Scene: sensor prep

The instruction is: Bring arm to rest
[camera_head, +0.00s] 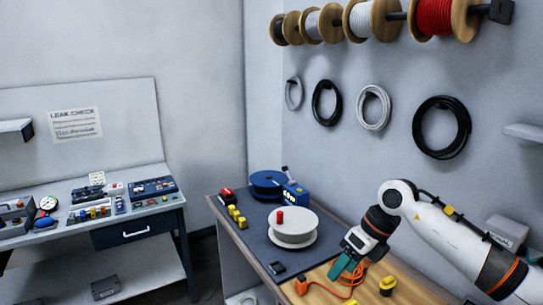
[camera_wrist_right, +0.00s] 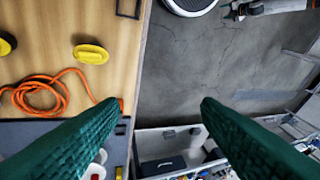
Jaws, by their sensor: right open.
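My right arm (camera_head: 450,230) reaches in from the right over the workbench. Its gripper (camera_head: 342,266), with teal fingers, points down above the bench near the orange cable (camera_head: 325,288). In the right wrist view the two green fingers (camera_wrist_right: 163,104) are spread wide with nothing between them. Behind the gap between them lie the bench edge and the grey floor. My left gripper does not show in either view.
The bench holds a white spool (camera_head: 293,232), a blue spool (camera_head: 268,184), a yellow part (camera_head: 387,284) and a dark mat (camera_head: 250,232). A side table (camera_head: 60,237) with instruments stands left. Wire spools (camera_head: 440,16) and cable coils (camera_head: 441,127) hang on the wall.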

